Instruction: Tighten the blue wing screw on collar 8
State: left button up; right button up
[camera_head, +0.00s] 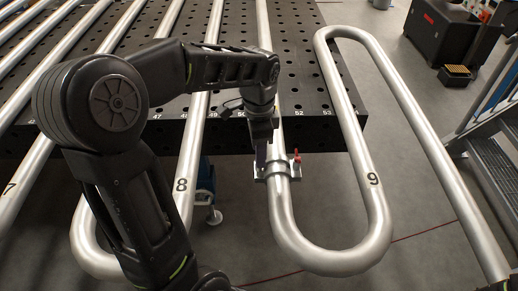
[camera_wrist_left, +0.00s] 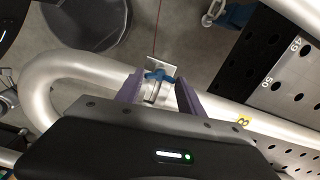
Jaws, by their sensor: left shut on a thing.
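A metal collar (camera_head: 278,169) sits around the left leg of the U-shaped tube marked 9, just beyond the dark table's edge. A red wing screw (camera_head: 297,157) stands on its right side. In the left wrist view, the collar (camera_wrist_left: 153,92) carries a blue wing screw (camera_wrist_left: 158,75); a yellow tag (camera_wrist_left: 243,120), apparently reading 8, is farther along the tube. My left gripper (camera_head: 261,158) is at the collar's left side. Its purple fingers (camera_wrist_left: 160,82) are shut on the blue wing screw, which it hides in the head view. My right gripper is not in view.
Tube 8 (camera_head: 188,150) runs left of the collar, with my left arm over its bend. The perforated table (camera_head: 235,135) lies behind. A blue-and-white caster (camera_head: 214,216) stands below. Metal steps (camera_head: 497,160) are at the right; floor is open inside the tube 9 bend.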

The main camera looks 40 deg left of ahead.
pick_arm(q)
jog(key=o, duration=0.9)
jog(key=shift+w+a+r, duration=0.1)
jog(key=shift+r, duration=0.1)
jog(key=o, duration=0.5)
jog(key=shift+f, duration=0.1)
jog(key=shift+c, duration=0.2)
jog(key=shift+r+b, duration=0.35)
jog(key=shift+r, duration=3.55)
